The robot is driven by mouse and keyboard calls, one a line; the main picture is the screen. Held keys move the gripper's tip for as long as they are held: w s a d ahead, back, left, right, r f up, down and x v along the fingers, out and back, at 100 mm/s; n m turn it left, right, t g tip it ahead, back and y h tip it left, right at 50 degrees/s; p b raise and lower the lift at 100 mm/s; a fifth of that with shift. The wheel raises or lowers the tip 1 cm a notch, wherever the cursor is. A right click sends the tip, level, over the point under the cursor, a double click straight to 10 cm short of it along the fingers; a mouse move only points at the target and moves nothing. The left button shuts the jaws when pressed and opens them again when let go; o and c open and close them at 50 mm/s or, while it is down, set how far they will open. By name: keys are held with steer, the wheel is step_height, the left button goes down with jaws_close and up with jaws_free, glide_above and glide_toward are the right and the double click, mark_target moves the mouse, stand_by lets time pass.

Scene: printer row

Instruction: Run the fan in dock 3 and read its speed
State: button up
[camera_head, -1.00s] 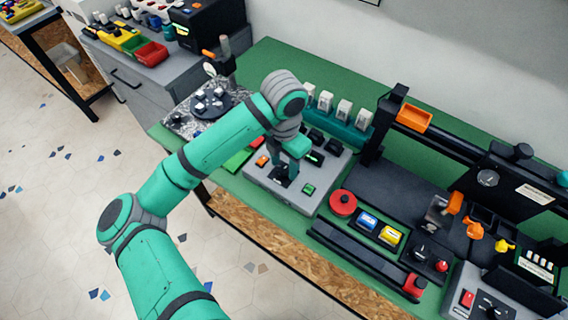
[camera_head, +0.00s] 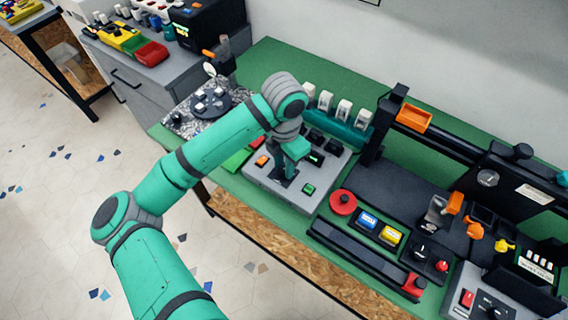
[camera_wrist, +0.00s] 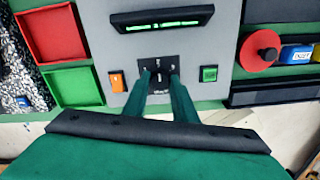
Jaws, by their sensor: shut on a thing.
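A grey control panel (camera_head: 258,176) stands on the green bench top, with an orange button (camera_wrist: 117,80), a green button (camera_wrist: 208,74) and a black display (camera_wrist: 162,20) with a lit green strip. The buttons also show in the head view, orange (camera_head: 262,161) and green (camera_head: 308,188). My gripper (camera_wrist: 162,78) is down at the black plate (camera_wrist: 145,66) between the buttons, shut on a small dark knob there. The fingers hide most of the knob. Black blocks (camera_head: 316,136) sit behind the display. I cannot read dock numbers or a speed.
Several white-topped units (camera_head: 343,109) stand in a teal rack behind the panel. Red (camera_wrist: 50,33) and green (camera_wrist: 73,87) trays lie left of it. A round dark plate (camera_head: 208,104) lies farther left. A red round knob (camera_head: 343,203) and black machine crowd the right.

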steer(key=m, duration=0.5)
steer(key=shift+m, duration=0.4)
steer(key=m, duration=0.5)
steer(key=shift+s, duration=0.1)
stand_by(0.3)
steer(key=o, duration=1)
steer(key=shift+o, duration=0.2)
step_height(320, 180, up, 11)
steer(key=shift+d+f, duration=0.1)
steer(key=shift+d, duration=0.05)
